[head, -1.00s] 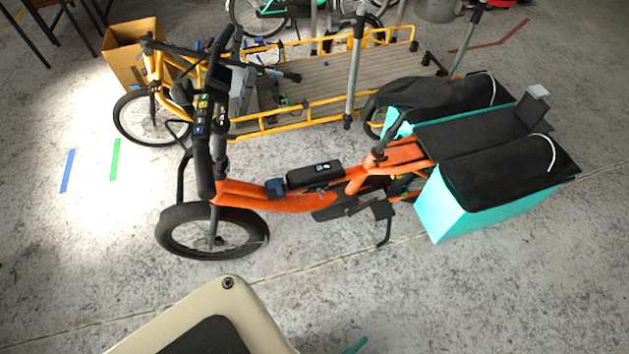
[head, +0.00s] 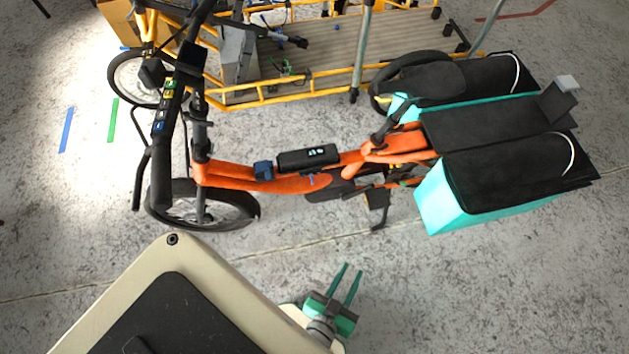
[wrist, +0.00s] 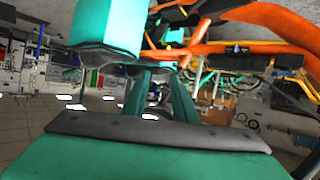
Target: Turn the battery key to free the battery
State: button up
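The black battery (head: 308,157) lies along the orange frame tube of the orange cargo bike (head: 245,180). A small blue block (head: 263,170) sits at its left end, and a small blue mark (head: 312,181) shows on the frame below it. I cannot tell which blue part, if either, is the key. My gripper (head: 351,269) has teal fingers, spread apart and empty, over the floor on the near side of the bike, well away from the battery. In the wrist view the two fingers also stand apart, with the orange frame (wrist: 225,46) above and to the right.
Teal panniers (head: 455,198) with black tops project at the bike's rear, right of my gripper; one looms upper left in the wrist view (wrist: 105,30). A yellow cargo bike (head: 320,90) stands behind. The floor between me and the bike is clear.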

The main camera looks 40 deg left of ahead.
jog(key=w+a+f+n+g+y, duration=0.1)
jog(key=w+a+f+n+y, duration=0.1)
jog(key=w+a+f, duration=0.35)
jog(key=n+g+y, duration=0.4)
jog(key=n+y, duration=0.2)
jog(key=y, duration=0.1)
send_near(312, 178)
jog(key=x, duration=0.8)
jog(key=shift+s+f, duration=0.2)
jog(key=shift+f, duration=0.15)
jog(key=shift+d, duration=0.15)
grip_shut()
